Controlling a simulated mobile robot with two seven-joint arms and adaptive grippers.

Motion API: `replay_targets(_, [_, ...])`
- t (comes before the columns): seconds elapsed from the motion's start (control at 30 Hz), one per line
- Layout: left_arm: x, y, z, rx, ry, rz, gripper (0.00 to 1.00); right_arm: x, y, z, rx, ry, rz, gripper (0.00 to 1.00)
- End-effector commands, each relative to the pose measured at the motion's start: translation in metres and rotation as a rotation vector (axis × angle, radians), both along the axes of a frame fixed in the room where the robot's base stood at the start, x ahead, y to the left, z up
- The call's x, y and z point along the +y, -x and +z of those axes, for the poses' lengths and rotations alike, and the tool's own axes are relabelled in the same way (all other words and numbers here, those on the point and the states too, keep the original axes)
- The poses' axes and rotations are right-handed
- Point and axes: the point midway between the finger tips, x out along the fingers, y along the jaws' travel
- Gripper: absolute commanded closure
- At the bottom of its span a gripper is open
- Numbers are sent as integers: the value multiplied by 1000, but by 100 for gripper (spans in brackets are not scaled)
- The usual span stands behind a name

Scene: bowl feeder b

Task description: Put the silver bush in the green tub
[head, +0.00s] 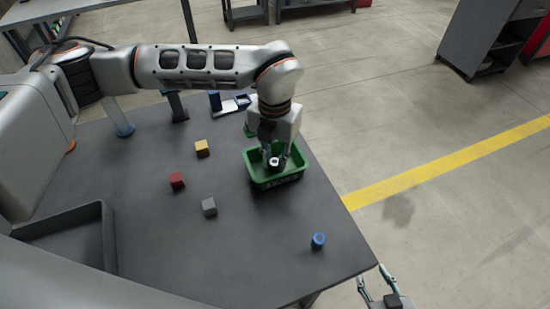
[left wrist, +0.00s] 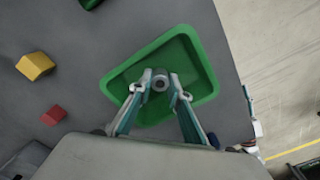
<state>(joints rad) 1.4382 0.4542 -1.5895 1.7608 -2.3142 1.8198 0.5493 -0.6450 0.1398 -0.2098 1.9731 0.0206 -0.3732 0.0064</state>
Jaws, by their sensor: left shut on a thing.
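The silver bush (head: 274,162) is a small ring-shaped piece with a dark hole. My left gripper (head: 272,156) is shut on it and points down over the green tub (head: 272,182). In the left wrist view the bush (left wrist: 160,83) sits between the two fingertips, with the tub (left wrist: 205,72) around it on all sides. Whether the bush touches the tub floor I cannot tell. My right gripper (head: 376,284) is beyond the table's front right edge, fingers apart and empty.
A yellow block (head: 202,148), a red block (head: 177,181), a grey block (head: 209,207) and a blue cylinder (head: 318,240) lie on the dark table (head: 150,235). A dark tray (head: 108,235) is at the left. A blue and white fixture (head: 230,104) stands behind the tub.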

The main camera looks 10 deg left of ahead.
Motion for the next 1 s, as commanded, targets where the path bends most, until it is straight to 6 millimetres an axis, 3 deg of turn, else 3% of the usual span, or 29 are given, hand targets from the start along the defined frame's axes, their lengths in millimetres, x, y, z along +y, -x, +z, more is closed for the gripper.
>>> replay_targets(0.3, [0, 0, -2, -1, 0, 0, 100, -1, 0, -1, 0, 1, 0, 60])
replay_targets(0.33, [0, 0, -2, -1, 0, 0, 74, -1, -1, 0, -1, 1, 0, 60])
replay_targets(0.37, [0, 0, -2, -1, 0, 0, 67, -1, -1, 0, -1, 1, 0, 60])
replay_targets(0.4, [0, 0, -1, -1, 0, 0, 65, -1, -1, 0, -1, 1, 0, 60])
replay_targets(0.77, [0, -1, 2, -2, 0, 0, 65, -1, -1, 2, -4, 1, -1, 60])
replay_targets(1.0, [0, -2, 36, -7, 1, 0, 65, 0, -2, 4, -5, -1, -1, 60])
